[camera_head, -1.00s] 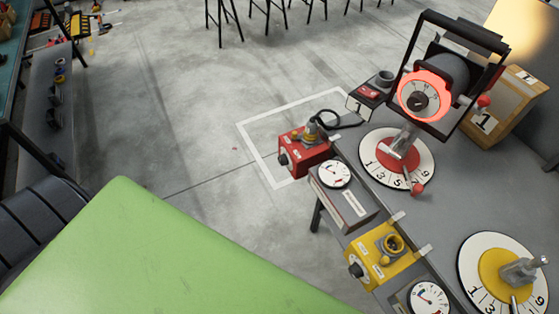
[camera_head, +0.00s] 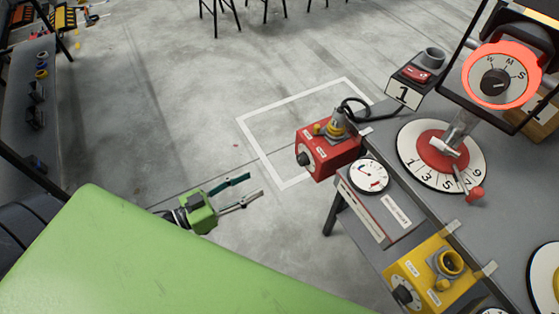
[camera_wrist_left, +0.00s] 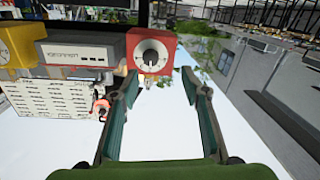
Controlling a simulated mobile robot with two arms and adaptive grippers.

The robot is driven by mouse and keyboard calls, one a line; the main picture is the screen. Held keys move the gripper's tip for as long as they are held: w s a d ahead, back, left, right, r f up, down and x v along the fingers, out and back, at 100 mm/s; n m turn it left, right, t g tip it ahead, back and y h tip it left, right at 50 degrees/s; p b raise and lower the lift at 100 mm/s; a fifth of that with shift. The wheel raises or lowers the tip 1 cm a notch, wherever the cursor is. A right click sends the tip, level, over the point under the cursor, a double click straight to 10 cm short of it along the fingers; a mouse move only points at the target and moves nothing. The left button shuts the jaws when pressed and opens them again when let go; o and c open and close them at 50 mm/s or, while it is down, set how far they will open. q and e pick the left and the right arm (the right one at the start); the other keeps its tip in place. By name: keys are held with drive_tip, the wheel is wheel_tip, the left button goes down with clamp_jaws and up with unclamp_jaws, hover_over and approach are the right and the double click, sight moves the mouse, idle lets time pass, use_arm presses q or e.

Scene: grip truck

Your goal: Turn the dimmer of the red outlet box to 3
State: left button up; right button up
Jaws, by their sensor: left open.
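The red outlet box (camera_head: 331,155) is mounted at the left edge of the grey table in the head view. Its black dimmer knob (camera_head: 303,159) is on its left-facing side. A connector with a cable sits on top of the box. In the left wrist view the red box (camera_wrist_left: 163,62) is ahead, with its black dimmer knob (camera_wrist_left: 150,55) on a white dial; the marks are too small to read. My left gripper (camera_head: 255,187) is open and empty, to the left of the box and apart from it. Its fingers also show in the left wrist view (camera_wrist_left: 164,88). My right gripper is out of view.
A meter box (camera_head: 390,213) and a yellow outlet box (camera_head: 410,270) line the same table edge. A lamp (camera_head: 500,76) stands over a numbered dial (camera_head: 408,150). My green body part covers the lower left. Open floor lies left of the table.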

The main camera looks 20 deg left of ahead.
use_arm(q)
drive_tip(key=r+h, duration=0.1)
drive_tip(key=p, duration=0.1)
approach(299, 162)
drive_tip(key=shift+m, duration=0.4)
drive_tip(key=x, duration=0.7)
drive_tip(key=shift+w, duration=0.1)
drive_tip(key=shift+w+d, duration=0.45)
drive_tip(key=shift+w, duration=0.1)
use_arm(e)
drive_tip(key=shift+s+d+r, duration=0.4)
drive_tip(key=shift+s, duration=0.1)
use_arm(q)
drive_tip(key=c, duration=1.1)
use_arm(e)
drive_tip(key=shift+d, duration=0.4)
